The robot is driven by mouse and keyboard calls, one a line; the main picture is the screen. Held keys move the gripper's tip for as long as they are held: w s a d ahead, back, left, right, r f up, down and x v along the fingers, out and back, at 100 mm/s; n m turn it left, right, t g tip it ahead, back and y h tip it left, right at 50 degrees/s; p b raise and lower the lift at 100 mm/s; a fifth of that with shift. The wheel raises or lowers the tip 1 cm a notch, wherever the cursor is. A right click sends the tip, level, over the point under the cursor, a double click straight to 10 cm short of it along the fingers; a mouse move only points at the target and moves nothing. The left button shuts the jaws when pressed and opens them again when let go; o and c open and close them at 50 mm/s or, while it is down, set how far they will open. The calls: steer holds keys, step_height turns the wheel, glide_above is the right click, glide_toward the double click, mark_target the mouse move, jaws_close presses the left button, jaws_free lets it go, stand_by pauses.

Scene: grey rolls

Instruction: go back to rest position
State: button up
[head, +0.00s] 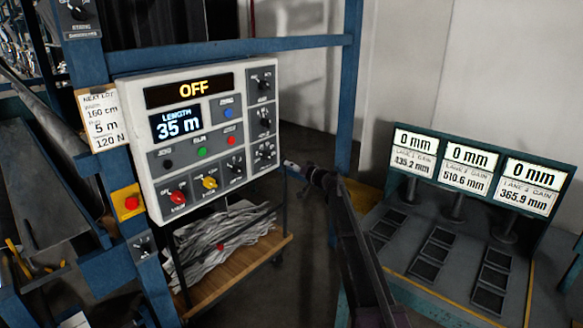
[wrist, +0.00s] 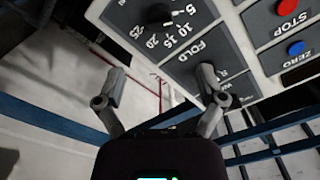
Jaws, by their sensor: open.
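My gripper (head: 292,166) is just right of the white control panel (head: 145,222) in the head view, at the end of my dark arm. In the wrist view my gripper (wrist: 160,82) has its two fingers spread apart with nothing held between them. Panel parts show upside down there: a black knob (wrist: 155,13) with a number scale, a FOLD label, a red STOP button (wrist: 288,7) and a blue ZERO button (wrist: 296,48). The right finger overlaps the FOLD area; I cannot tell whether it touches.
The panel reads OFF (head: 193,90) and 35 m (head: 178,124). A blue frame (head: 347,90) surrounds it. A wooden shelf (head: 260,256) with grey material stands below. A bench with three 0 mm displays (head: 468,155) is at the right. Some floor shows between.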

steer(key=s+d+f+g+h, duration=0.2)
steer(key=s+d+f, duration=0.15)
steer(key=s, duration=0.55)
steer(key=s+d+f+n+g+h, duration=0.1)
steer(key=s+d+f+g+h, duration=0.15)
steer(key=s+f, duration=0.45)
steer(key=s+d+f+g+h, duration=0.2)
steer(key=s+f+g, duration=0.1)
steer(key=s, duration=0.9)
steer(key=s+d+f+m+g+h, duration=0.1)
steer(key=s+d+f+h, duration=0.1)
steer(key=s+d+h, duration=0.2)
steer(key=s+d+f+m+g+h, duration=0.2)
steer(key=s+d, duration=0.8)
steer(key=s, duration=0.7)
steer(key=shift+s+f+h, duration=0.25)
steer(key=shift+f+h, duration=0.3)
steer(key=shift+h, duration=0.3)
steer(key=shift+g, duration=0.25)
